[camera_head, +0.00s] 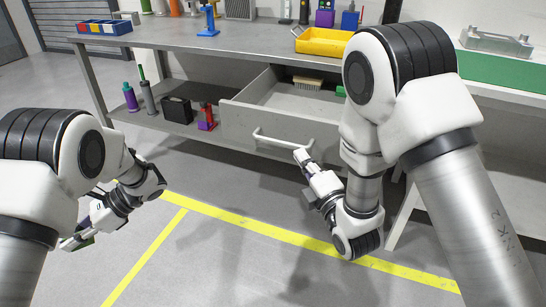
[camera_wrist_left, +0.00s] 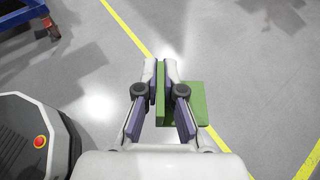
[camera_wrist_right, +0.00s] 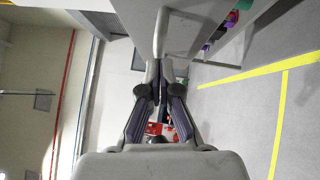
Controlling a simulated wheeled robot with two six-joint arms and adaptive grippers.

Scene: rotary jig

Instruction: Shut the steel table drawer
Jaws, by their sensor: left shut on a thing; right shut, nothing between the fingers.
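The steel table drawer (camera_head: 240,122) stands pulled out below the grey worktop, its front facing me. It has a pale bar handle (camera_head: 270,140). My right gripper (camera_head: 302,158) is shut and empty, its tips at the handle's right end. In the right wrist view the handle (camera_wrist_right: 161,32) is just beyond the shut fingertips (camera_wrist_right: 161,65); I cannot tell whether they touch. My left gripper (camera_wrist_left: 161,68) is shut on a green angled piece (camera_wrist_left: 200,100), low at the left, away from the drawer. In the head view my left gripper (camera_head: 75,240) is partly hidden by its own arm.
A brush (camera_head: 307,82) and a green object lie in the drawer. A yellow tray (camera_head: 322,42) sits on the worktop (camera_head: 165,38) above. The lower shelf holds bottles, a black box (camera_head: 177,109) and a red-purple item (camera_head: 207,117). The floor in front is clear, with yellow lines.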

